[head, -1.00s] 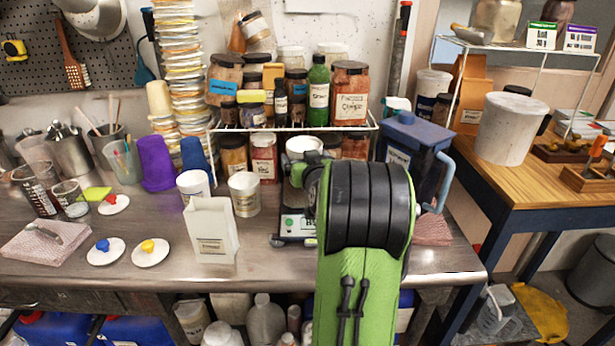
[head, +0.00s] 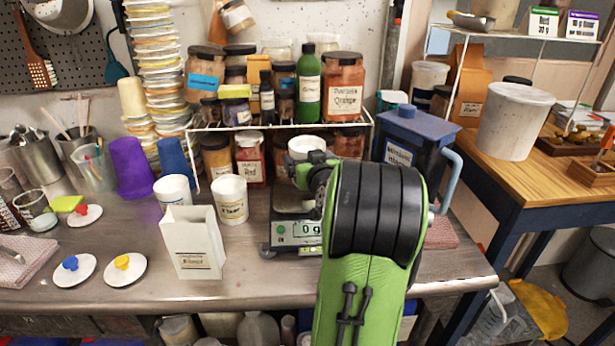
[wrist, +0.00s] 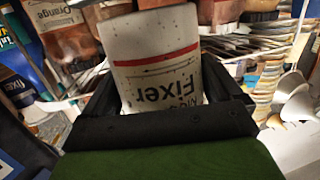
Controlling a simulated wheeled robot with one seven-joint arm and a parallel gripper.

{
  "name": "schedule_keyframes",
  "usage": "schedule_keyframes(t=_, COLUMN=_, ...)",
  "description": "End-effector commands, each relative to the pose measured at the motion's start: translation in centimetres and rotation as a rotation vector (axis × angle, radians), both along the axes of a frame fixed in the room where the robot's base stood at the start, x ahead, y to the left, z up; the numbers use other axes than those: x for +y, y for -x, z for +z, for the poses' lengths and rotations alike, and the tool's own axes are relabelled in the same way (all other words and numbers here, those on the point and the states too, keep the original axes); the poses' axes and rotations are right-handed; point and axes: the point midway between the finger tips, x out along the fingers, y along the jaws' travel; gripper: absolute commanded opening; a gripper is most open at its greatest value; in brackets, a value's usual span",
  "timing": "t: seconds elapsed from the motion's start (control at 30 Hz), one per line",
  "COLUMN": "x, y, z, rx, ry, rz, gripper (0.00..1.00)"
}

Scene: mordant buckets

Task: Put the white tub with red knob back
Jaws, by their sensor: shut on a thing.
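My gripper (wrist: 165,115) is shut on a white tub (wrist: 155,60) with a red band and a label reading "Fixer". In the head view the open white rim of this tub (head: 306,146) shows above the scale (head: 296,236), whose display reads 0 g. My arm hides much of the gripper there. A white lid with a red knob (head: 84,215) lies flat on the left of the bench, apart from any tub. No knob shows on the held tub.
Two white tubs (head: 173,190) (head: 230,198) and a white paper bag (head: 194,243) stand left of the scale. Lids with blue (head: 73,270) and yellow (head: 125,269) knobs lie nearby. A wire rack (head: 290,126) with jars stands behind. A blue canister (head: 412,140) stands to the right.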

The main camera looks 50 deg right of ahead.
Motion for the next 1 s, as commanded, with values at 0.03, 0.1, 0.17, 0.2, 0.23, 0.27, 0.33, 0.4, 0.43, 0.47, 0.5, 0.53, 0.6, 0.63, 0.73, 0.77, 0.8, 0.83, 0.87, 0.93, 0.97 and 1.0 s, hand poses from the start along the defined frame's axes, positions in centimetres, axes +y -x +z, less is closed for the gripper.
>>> schedule_keyframes(t=0.03, x=0.0, y=0.0, z=-1.6, rx=-0.001, ry=-0.004, rz=-0.002, gripper=0.46)
schedule_keyframes(t=0.1, x=0.0, y=0.0, z=-2.9, rx=0.000, ry=-0.002, rz=0.000, gripper=0.46)
schedule_keyframes(t=0.17, x=0.0, y=0.0, z=-3.0, rx=-0.003, ry=0.000, rz=0.000, gripper=0.46)
schedule_keyframes(t=0.2, x=0.0, y=0.0, z=-2.9, rx=-0.002, ry=0.000, rz=0.000, gripper=0.46)
schedule_keyframes(t=0.23, x=0.0, y=0.0, z=-2.8, rx=-0.002, ry=0.000, rz=0.000, gripper=0.46)
schedule_keyframes(t=0.27, x=0.0, y=0.0, z=-2.7, rx=-0.002, ry=0.001, rz=-0.001, gripper=0.46)
schedule_keyframes(t=0.33, x=0.0, y=0.0, z=-2.7, rx=-0.002, ry=0.001, rz=-0.001, gripper=0.46)
schedule_keyframes(t=0.4, x=0.0, y=0.0, z=-2.8, rx=-0.002, ry=0.000, rz=0.000, gripper=0.46)
schedule_keyframes(t=0.43, x=0.0, y=0.0, z=-2.9, rx=-0.002, ry=0.000, rz=0.000, gripper=0.46)
schedule_keyframes(t=0.47, x=0.0, y=0.0, z=-3.0, rx=-0.002, ry=0.001, rz=0.000, gripper=0.46)
schedule_keyframes(t=0.5, x=0.0, y=0.0, z=-3.1, rx=-0.002, ry=0.001, rz=0.000, gripper=0.46)
schedule_keyframes(t=0.53, x=0.0, y=0.0, z=-3.1, rx=0.000, ry=-0.001, rz=0.000, gripper=0.97)
schedule_keyframes(t=0.6, x=0.0, y=0.0, z=-3.0, rx=0.000, ry=-0.001, rz=0.000, gripper=1.00)
schedule_keyframes(t=0.63, x=0.0, y=0.0, z=-3.0, rx=0.000, ry=-0.001, rz=0.000, gripper=1.00)
schedule_keyframes(t=0.73, x=0.0, y=0.0, z=-3.0, rx=0.000, ry=-0.001, rz=0.000, gripper=1.00)
schedule_keyframes(t=0.77, x=0.0, y=0.0, z=-3.0, rx=0.000, ry=-0.001, rz=0.000, gripper=1.00)
schedule_keyframes(t=0.8, x=0.0, y=0.0, z=-3.0, rx=0.000, ry=-0.002, rz=-0.001, gripper=1.00)
schedule_keyframes(t=0.83, x=0.0, y=0.0, z=-3.0, rx=0.000, ry=-0.003, rz=-0.001, gripper=1.00)
schedule_keyframes(t=0.87, x=-0.1, y=0.1, z=-2.9, rx=0.000, ry=-0.005, rz=-0.003, gripper=1.00)
schedule_keyframes(t=0.93, x=0.3, y=0.6, z=-2.8, rx=0.001, ry=-0.002, rz=-0.003, gripper=1.00)
schedule_keyframes(t=0.97, x=0.8, y=1.3, z=-2.8, rx=0.000, ry=0.000, rz=-0.005, gripper=1.00)
schedule_keyframes(t=1.0, x=1.4, y=2.1, z=-2.7, rx=0.000, ry=0.000, rz=-0.006, gripper=1.00)
